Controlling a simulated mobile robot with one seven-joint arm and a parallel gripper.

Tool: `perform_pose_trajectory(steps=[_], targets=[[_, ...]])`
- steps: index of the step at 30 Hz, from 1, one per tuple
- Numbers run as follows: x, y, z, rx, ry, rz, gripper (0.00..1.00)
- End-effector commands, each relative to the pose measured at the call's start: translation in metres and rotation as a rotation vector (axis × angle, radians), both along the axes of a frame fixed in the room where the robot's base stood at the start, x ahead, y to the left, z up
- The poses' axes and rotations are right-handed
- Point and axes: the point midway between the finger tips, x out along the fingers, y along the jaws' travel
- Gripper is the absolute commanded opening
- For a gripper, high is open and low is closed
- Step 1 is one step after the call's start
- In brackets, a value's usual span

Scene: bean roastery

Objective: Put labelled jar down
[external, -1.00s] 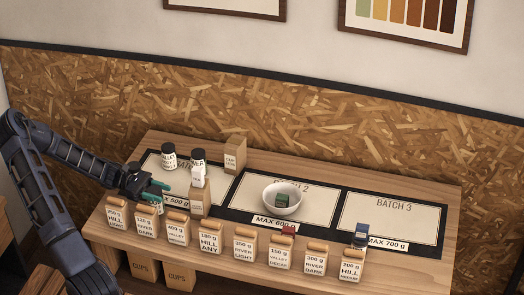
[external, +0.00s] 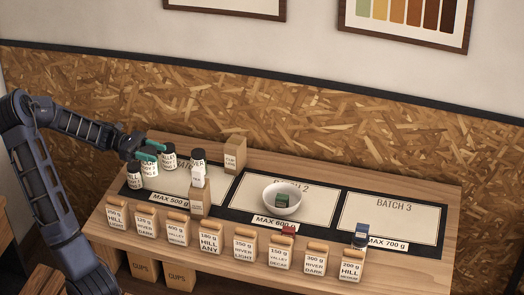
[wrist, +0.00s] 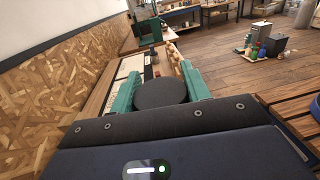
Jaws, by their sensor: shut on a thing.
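A labelled jar (external: 150,169), white with a dark lid, is between the teal fingers of my gripper (external: 151,151) at the left end of the board, over or beside the Batch 1 area. In the wrist view its round dark lid (wrist: 160,93) fills the space between the fingers of my gripper (wrist: 159,88). I cannot tell whether its base touches the board. Another labelled jar (external: 134,178) stands just left and in front of it. A third labelled jar (external: 168,157) stands close on its right, and one more (external: 198,158) stands farther right behind small boxes.
The Batch 1 card (external: 165,184) has bare space in front of the jars. A white bowl (external: 282,198) with a dark green block is on Batch 2. Batch 3 (external: 392,218) is mostly clear. A cardboard box (external: 235,155) stands behind.

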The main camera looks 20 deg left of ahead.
Motion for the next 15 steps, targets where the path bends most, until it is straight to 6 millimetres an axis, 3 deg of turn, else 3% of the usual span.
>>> perform_pose_trajectory(steps=[4,8,15], targets=[[0.006,-0.002,0.007,0.001,-0.001,0.004,0.18],[0.028,-0.008,0.013,0.000,-0.003,0.023,0.18],[0.101,-0.031,0.029,0.000,-0.004,0.094,0.18]])
